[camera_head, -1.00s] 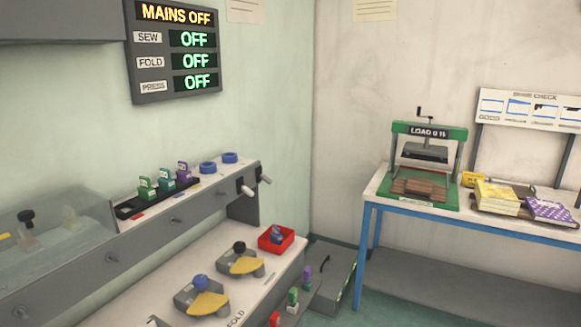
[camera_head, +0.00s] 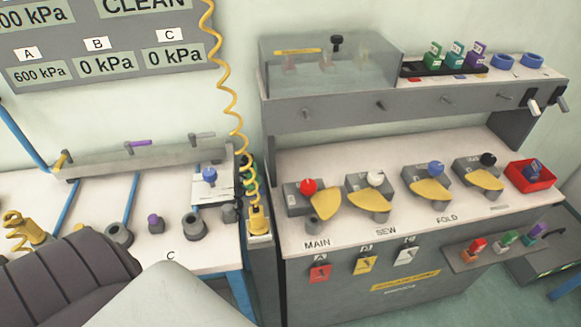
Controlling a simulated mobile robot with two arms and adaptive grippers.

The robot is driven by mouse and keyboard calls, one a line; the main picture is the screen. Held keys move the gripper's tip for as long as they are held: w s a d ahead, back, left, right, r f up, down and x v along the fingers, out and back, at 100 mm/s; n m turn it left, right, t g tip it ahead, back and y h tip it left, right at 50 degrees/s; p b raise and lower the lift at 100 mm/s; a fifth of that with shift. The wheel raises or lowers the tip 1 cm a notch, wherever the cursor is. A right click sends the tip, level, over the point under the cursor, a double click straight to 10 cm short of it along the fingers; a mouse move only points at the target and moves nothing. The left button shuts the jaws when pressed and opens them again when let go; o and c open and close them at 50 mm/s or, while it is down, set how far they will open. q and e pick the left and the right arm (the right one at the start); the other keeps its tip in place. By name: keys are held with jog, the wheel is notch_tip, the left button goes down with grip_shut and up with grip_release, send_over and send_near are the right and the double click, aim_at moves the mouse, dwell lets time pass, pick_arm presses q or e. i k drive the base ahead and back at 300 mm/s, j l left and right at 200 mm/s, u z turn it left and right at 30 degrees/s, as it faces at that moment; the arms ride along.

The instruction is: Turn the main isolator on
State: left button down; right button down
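The main isolator (camera_head: 300,197) is a grey box with a red knob and a yellow plate. It stands at the left end of a row of similar boxes on the white bench top, behind the MAIN label (camera_head: 317,243). To its right stand a white-knob switch (camera_head: 372,191) by the SEW label, a blue-knob switch (camera_head: 430,182) by the FOLD label and a black-knob switch (camera_head: 482,172). I cannot tell the isolator's on or off state from here. Neither gripper is in view.
A clear cover (camera_head: 330,67) and a shelf with tagged green and purple pieces stand behind the switches. A red tray (camera_head: 530,176) sits at the right end. A yellow coiled hose (camera_head: 226,95) hangs left of the bench. Red, yellow and white tags hang on the front panel.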

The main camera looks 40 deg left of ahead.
aim_at(326, 202)
jog(key=u, duration=0.8)
